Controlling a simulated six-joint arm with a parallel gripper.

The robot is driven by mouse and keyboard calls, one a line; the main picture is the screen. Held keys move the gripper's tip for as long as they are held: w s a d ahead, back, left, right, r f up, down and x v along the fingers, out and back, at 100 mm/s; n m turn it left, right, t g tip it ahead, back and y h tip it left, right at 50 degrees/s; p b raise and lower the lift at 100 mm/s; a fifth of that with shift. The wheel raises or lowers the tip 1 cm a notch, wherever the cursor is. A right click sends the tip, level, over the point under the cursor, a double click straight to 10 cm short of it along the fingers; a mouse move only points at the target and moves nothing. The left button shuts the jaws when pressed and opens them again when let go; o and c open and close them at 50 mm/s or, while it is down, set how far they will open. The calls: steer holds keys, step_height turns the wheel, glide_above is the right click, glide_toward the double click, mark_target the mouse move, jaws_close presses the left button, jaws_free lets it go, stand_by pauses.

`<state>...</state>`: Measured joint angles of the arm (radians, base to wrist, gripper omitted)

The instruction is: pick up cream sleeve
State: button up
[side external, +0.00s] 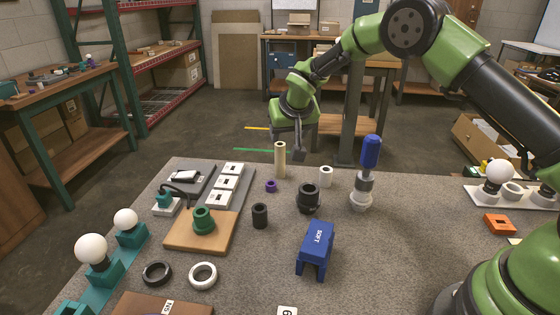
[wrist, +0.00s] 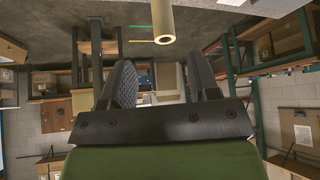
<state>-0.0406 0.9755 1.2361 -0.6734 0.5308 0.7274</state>
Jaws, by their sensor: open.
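The cream sleeve (side external: 280,162) is a tall, thin hollow tube standing upright near the back edge of the grey work table. In the wrist view the sleeve (wrist: 163,24) shows at the top middle, with its round open end facing the camera. My gripper (side external: 288,142) is at the sleeve's upper end in the side view, seen partly behind it. In the wrist view my gripper (wrist: 159,72) has its two dark fingers spread with nothing between them. The sleeve appears beyond the fingertips, apart from them.
Near the sleeve stand a small purple ring (side external: 271,186), a white cylinder (side external: 325,176) and a black collar (side external: 308,198). A blue-handled part (side external: 369,165) stands upright to the right. A blue block (side external: 315,247) and a wooden board (side external: 190,235) are nearer the front.

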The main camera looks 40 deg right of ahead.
mark_target(280, 145)
steer(key=x, duration=0.2)
steer(key=shift+w+d+f, duration=0.1)
steer(key=shift+w+f, duration=0.1)
steer(key=shift+f, duration=0.1)
steer(key=shift+w+x, duration=0.15)
steer(key=shift+x, duration=1.15)
steer(key=shift+w+x, duration=0.15)
steer(key=shift+x, duration=1.15)
steer(key=shift+r, duration=0.15)
steer(key=c, duration=1)
